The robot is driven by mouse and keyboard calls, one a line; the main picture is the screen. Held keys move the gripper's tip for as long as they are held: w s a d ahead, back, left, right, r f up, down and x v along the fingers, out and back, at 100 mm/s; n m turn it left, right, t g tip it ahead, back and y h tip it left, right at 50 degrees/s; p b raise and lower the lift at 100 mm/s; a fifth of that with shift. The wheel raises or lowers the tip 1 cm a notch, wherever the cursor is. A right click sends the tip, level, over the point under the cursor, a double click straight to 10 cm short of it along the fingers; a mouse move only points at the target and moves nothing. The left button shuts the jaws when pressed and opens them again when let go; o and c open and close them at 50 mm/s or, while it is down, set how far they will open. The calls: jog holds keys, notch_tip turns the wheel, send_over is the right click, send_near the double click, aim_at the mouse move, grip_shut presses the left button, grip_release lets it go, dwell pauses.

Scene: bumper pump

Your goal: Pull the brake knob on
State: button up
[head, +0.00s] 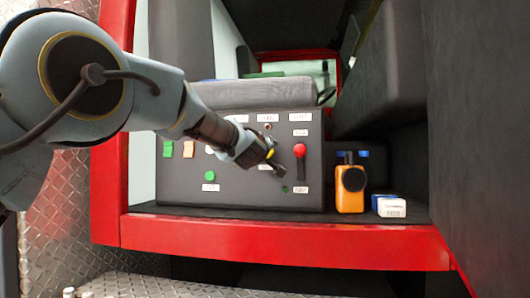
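A dark grey control panel (177,192) faces me inside the red vehicle frame. It carries a red knob (299,150) above a dark vertical part, with white labels too small to read, so I cannot tell for sure which control is the brake knob. My gripper (277,168) is in front of the panel, just left of and slightly below the red knob. It appears apart from the red knob. Its fingers are small and partly blend into the dark panel, so their opening does not show clearly. My arm hides part of the panel's upper left.
Green (168,149) and cream (188,149) switches and green buttons (210,175) are on the panel. An orange device (350,190) and a blue-white box (390,206) stand to the right. A red sill (280,238) runs along the front, and a dark wall (480,120) bounds the right.

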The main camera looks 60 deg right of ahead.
grip_shut()
dwell(0.5)
dwell(0.3)
